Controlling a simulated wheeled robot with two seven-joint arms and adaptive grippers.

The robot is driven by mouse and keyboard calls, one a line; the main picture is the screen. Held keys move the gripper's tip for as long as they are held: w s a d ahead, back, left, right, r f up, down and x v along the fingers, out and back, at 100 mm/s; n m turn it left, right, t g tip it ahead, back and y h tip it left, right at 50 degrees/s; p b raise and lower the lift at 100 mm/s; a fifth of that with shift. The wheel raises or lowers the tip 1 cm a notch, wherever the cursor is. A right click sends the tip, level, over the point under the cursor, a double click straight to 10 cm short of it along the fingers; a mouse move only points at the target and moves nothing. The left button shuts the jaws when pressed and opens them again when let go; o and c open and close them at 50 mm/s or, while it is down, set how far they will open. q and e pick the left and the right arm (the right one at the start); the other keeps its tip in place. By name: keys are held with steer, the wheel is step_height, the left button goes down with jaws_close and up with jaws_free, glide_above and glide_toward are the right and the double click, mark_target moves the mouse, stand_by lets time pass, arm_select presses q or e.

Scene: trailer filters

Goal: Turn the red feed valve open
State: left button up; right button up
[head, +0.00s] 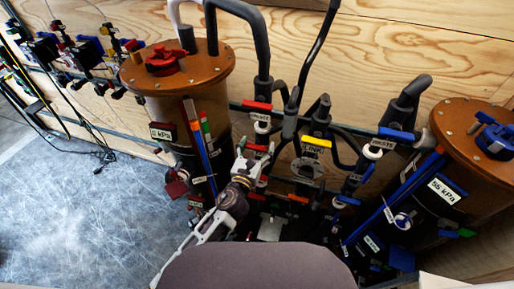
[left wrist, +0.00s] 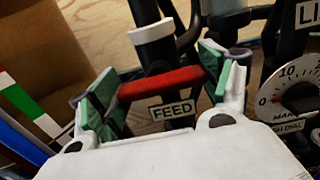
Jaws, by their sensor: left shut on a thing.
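The red feed valve handle (left wrist: 160,85) lies crosswise in the left wrist view, slightly tilted, above a white label reading FEED (left wrist: 171,110). My left gripper (left wrist: 158,82) has its green-padded fingers at the two ends of this handle and is shut on it. In the head view, my left gripper (head: 255,153) reaches up to the same red handle (head: 257,147) at the middle of the pipework. The valve body under the handle is mostly hidden by the gripper. My right gripper is not in view.
Another red handle (head: 257,105) sits just above. A yellow handle (head: 317,142) and a blue handle (head: 397,134) are to the right. A round dial gauge (left wrist: 298,92) is close to the right finger. Brown-topped tanks stand left (head: 178,70) and right (head: 470,135). Open floor (head: 90,215) lies left.

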arm_select(q)
steer(key=shift+n, duration=1)
steer(key=n, duration=0.4)
steer(key=shift+f+b, duration=0.1)
steer(key=shift+b, duration=0.2)
steer(key=shift+n, duration=1)
steer(key=n, duration=0.5)
steer(key=shift+b, duration=0.4)
steer(key=n, duration=0.4)
steer(key=shift+n, duration=0.4)
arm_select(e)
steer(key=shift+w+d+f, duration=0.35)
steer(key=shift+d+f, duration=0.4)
